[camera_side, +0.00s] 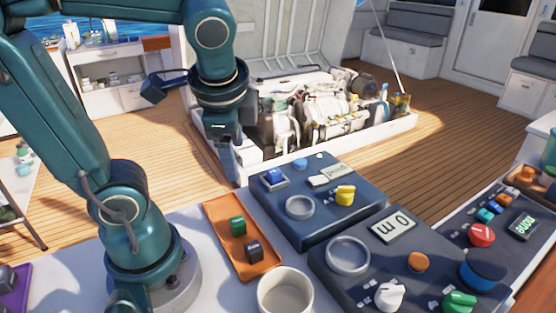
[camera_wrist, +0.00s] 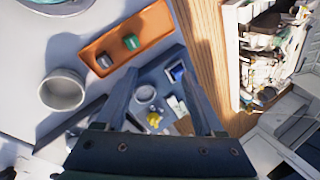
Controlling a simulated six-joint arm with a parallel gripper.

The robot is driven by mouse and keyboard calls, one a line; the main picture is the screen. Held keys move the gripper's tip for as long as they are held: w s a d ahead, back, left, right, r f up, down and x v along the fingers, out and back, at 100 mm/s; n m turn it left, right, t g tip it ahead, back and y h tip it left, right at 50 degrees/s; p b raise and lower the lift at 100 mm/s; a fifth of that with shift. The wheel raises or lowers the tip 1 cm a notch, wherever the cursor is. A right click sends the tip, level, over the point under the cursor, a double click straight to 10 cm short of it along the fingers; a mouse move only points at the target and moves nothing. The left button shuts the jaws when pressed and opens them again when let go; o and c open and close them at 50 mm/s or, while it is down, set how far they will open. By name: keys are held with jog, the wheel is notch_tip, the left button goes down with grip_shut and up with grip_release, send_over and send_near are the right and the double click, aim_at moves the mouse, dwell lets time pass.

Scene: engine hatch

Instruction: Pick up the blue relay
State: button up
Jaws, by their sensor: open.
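The blue relay (camera_side: 273,176) sits in a pale square socket on the far left part of a dark blue-grey control box. It also shows in the wrist view (camera_wrist: 178,72), close beside the tip of the right-hand finger. My gripper (camera_side: 230,165) hangs above and to the left of the relay in the side view. In the wrist view my gripper (camera_wrist: 158,74) has its two fingers spread apart with nothing between them. The fingers partly cover the box.
An orange tray (camera_side: 262,268) holds a green block (camera_side: 237,226) and a dark block (camera_side: 254,251). The box also carries a yellow knob (camera_side: 345,195) and a grey ring (camera_side: 299,208). A white cup (camera_side: 286,292) stands in front. The open engine bay (camera_side: 325,110) lies behind.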

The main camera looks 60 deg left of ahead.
jog(key=w+a+m+g+y, duration=0.2)
jog(key=w+a+m+y, duration=0.1)
jog(key=w+m, duration=0.1)
jog(key=m+y, duration=0.6)
send_over(277, 173)
jog(key=d, duration=0.4)
notch_tip(277, 173, down, 6)
jog(key=shift+f, duration=0.15)
jog(key=f, duration=0.1)
jog(key=d+f+m, duration=0.1)
jog(key=f, duration=0.1)
jog(key=shift+d+f, duration=0.15)
jog(key=shift+f, duration=0.1)
jog(key=shift+f+m+y, duration=0.2)
jog(key=shift+m+y, duration=0.1)
jog(key=shift+x, duration=2.45)
jog(key=shift+s, duration=0.1)
grip_shut()
